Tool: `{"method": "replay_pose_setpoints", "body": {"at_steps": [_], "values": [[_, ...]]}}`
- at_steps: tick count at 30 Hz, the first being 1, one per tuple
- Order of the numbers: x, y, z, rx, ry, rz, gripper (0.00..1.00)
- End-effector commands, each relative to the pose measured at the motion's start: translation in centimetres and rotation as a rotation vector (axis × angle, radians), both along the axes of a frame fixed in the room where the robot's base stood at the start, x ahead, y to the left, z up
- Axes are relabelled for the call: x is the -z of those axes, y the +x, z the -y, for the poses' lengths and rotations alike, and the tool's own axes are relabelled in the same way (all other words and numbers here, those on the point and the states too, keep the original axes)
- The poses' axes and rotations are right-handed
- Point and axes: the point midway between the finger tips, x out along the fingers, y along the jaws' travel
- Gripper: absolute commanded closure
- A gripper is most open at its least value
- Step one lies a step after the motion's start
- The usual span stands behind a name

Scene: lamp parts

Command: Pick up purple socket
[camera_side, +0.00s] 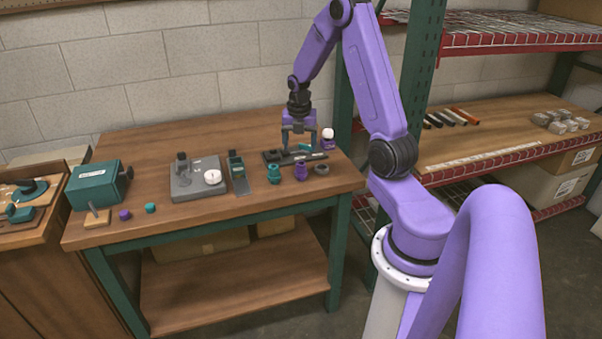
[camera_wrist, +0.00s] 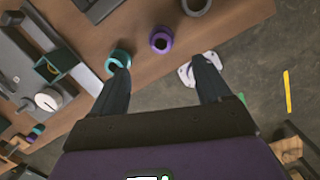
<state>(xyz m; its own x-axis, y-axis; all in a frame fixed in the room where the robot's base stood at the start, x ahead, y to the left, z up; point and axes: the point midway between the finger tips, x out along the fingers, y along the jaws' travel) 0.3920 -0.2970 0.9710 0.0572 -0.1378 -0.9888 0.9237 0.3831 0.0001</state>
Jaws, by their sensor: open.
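The purple socket (camera_side: 300,171) stands upright near the front edge of the wooden table, at its right part. In the wrist view it shows from above as a purple ring (camera_wrist: 161,40) with a dark opening, near the table edge. My gripper (camera_side: 299,146) is open over the table, above and behind the socket in the side view. In the wrist view the fingertips (camera_wrist: 161,66) are spread, with the socket beyond them and between their lines. No finger visibly touches it, and nothing shows between the fingers.
A teal socket (camera_side: 274,173) stands left of the purple one, overlapping the left fingertip in the wrist view. A grey ring (camera_side: 321,169) lies to the right. A dark strip (camera_side: 290,158) lies behind, and a purple piece with a white top (camera_side: 328,139) stands back right.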

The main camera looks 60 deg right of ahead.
Motion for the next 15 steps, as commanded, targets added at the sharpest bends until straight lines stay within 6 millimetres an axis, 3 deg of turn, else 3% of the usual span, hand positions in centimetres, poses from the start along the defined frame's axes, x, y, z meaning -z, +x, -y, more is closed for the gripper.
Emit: {"method": "replay_pose_setpoints", "body": {"at_steps": [6,15], "values": [[3.4,0.1,0.5,0.001,0.001,-0.002,0.23],[5.2,0.2,0.9,0.002,0.001,-0.001,0.23]]}}
